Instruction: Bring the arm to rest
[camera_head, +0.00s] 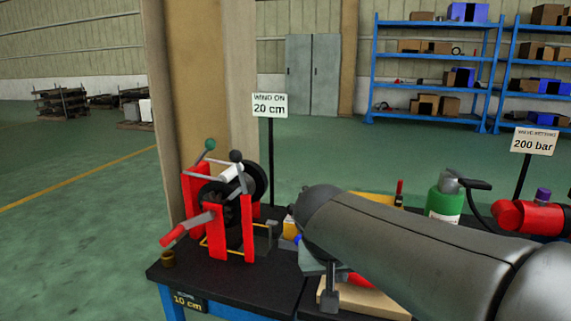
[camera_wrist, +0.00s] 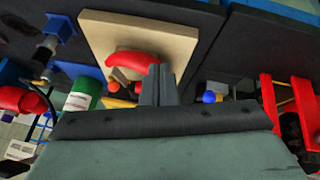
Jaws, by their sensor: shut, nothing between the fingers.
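My gripper (camera_wrist: 158,85) shows in the wrist view with its two fingers together and nothing between them. In the head view my gripper (camera_head: 329,298) points down at the front of the bench, partly hidden behind my grey arm, which reaches in from the right. A tan board (camera_head: 365,300) with a red part lies on the bench just beside and beyond the gripper. In the wrist view the board (camera_wrist: 180,30) lies past the fingertips; I cannot tell whether they touch it.
A red winch (camera_head: 247,225) with a crank stands left on the black bench (camera_head: 190,272). Signs read "20 cm" (camera_head: 269,106) and "200 bar" (camera_head: 535,141). A green cylinder (camera_head: 444,203) and a red valve unit (camera_head: 530,217) stand right. Open floor lies left.

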